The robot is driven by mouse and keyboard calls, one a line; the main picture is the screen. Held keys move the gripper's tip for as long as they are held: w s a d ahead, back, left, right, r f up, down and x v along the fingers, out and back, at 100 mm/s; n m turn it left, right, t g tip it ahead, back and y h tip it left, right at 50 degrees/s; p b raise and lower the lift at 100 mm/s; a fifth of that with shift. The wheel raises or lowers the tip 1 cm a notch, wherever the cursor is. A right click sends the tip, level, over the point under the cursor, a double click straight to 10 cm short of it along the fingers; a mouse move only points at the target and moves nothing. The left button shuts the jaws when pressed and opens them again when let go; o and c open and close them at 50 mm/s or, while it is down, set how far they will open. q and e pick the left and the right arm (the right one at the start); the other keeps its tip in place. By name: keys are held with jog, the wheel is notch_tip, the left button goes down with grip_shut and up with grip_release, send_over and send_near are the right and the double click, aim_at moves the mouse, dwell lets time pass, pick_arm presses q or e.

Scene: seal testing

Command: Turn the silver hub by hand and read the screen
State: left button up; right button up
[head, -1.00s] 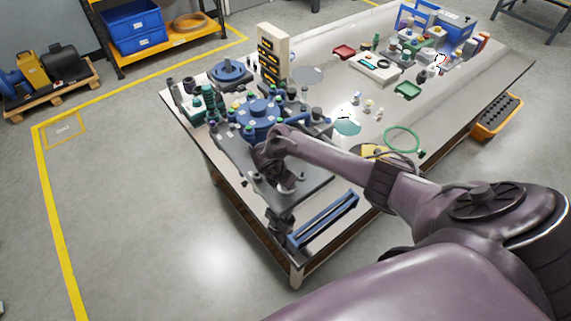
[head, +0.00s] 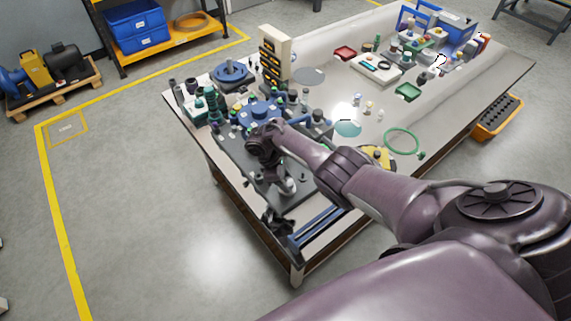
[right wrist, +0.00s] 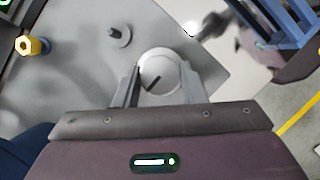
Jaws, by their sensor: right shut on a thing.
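The silver hub (right wrist: 160,66) is a round pale disc with a dark slot-like mark across its face, seen in the right wrist view. My right gripper (right wrist: 160,88) is shut on the hub, with one finger on each side of it. In the head view my right wrist hangs over the dark plate (head: 232,152) near the table's front corner and covers the hub there. My left gripper cannot be made out.
A blue round fixture (head: 260,112) stands just behind my right wrist. A blue rail (head: 318,228) lies near the front edge, beside a dark object (head: 276,221). A grey post (right wrist: 119,36) and a yellow hex fitting (right wrist: 30,46) stand near the hub. A green ring (head: 403,142) lies to the right.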

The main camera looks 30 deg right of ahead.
jog(key=m+y, duration=0.1)
jog(key=m, duration=0.1)
jog(key=m+g+b, duration=0.1)
jog(key=m, duration=0.2)
jog(key=shift+w+d+y, duration=0.1)
jog(key=shift+y, duration=0.3)
dwell(0.4)
jog(key=o, duration=1)
jog(key=p+v, duration=0.1)
jog(key=v, duration=0.7)
jog(key=shift+f, duration=0.1)
